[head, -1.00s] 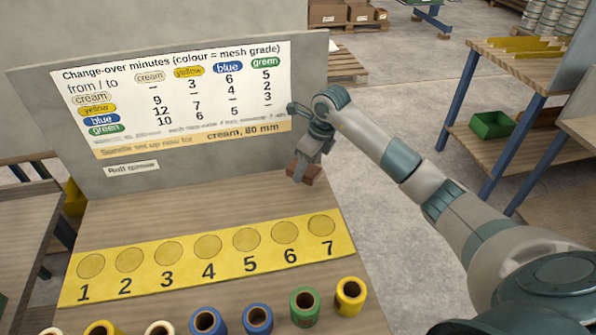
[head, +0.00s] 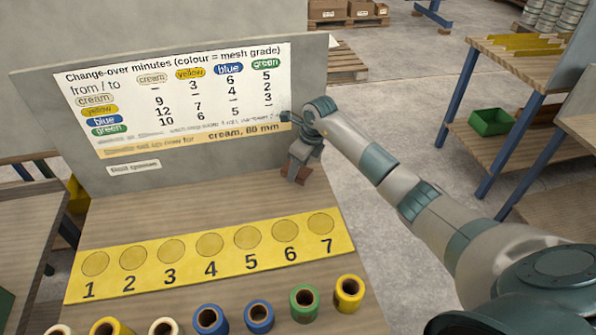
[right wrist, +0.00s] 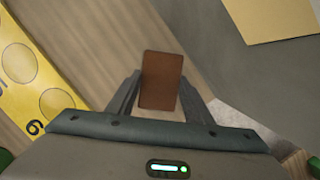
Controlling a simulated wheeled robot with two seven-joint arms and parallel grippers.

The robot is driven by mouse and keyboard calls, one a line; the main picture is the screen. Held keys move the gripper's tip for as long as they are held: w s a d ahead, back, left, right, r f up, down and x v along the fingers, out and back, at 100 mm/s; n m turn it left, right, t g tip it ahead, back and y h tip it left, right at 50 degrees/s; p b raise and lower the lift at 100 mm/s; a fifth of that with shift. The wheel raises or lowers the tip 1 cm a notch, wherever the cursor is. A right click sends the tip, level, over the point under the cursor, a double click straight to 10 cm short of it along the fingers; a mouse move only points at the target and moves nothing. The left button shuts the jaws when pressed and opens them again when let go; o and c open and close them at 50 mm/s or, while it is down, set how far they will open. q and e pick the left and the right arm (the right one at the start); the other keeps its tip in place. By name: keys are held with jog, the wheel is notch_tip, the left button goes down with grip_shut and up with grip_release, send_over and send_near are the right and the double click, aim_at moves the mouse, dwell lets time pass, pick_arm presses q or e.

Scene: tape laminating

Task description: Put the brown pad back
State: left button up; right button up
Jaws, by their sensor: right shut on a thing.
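The brown pad (head: 303,176) is a small flat reddish-brown block at the back right of the wooden table, near the foot of the upright board. My right gripper (head: 295,167) is shut on it and points down. In the right wrist view the pad (right wrist: 161,80) sits between the two dark fingers (right wrist: 160,103) and sticks out past their tips. I cannot tell whether the pad touches the table. My left gripper is not in view.
A grey board (head: 210,166) with a change-over chart stands along the back. A yellow strip (head: 190,272) with numbered circles lies across the table, its circles empty. Several coloured rolls stand along the front, including a green one (head: 304,303). Bare wood lies between strip and board.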

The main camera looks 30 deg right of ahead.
aim_at(307, 173)
jog(key=shift+f, duration=0.95)
jog(key=shift+f, duration=0.2)
jog(key=o, duration=1)
jog(key=shift+r, duration=0.15)
jog(key=shift+r, duration=0.15)
jog(key=b+v, duration=0.2)
jog(key=v, duration=0.8)
jog(key=shift+s+d+r, duration=0.15)
jog(key=shift+d+r, duration=0.05)
jog(key=shift+r, duration=0.15)
jog(key=shift+s+r, duration=0.15)
jog(key=shift+r, duration=0.35)
